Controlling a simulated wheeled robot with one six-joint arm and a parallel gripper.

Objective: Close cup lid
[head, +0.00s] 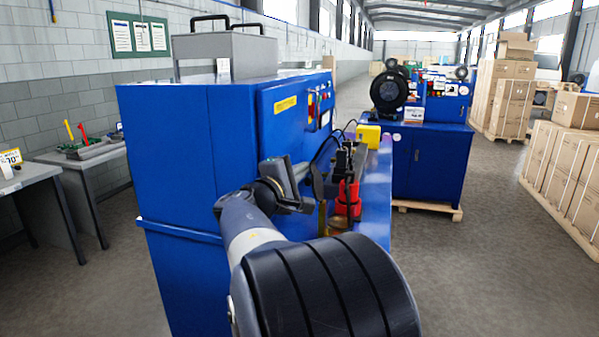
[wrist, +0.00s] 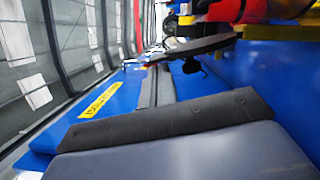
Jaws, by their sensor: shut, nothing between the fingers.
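My gripper reaches over the blue machine's ledge in the head view, where its dark end (head: 318,181) is close to a red and black fixture (head: 348,196). The fingers (wrist: 152,86) point forward in the wrist view and are shut and empty. The red part also shows at the top of the wrist view (wrist: 240,9). A dark, flat, lid-like piece (wrist: 195,46) lies just beyond and right of the fingers. I cannot tell for sure that it is the cup lid, nor whether the fingers touch it. No cup can be made out clearly.
The tall blue cabinet (head: 185,150) stands left of my arm, with a grey box on top. A yellow block (head: 369,136) sits farther along the ledge. Another blue machine (head: 430,165) stands behind. Cartons (head: 570,165) line the right; the floor between is clear.

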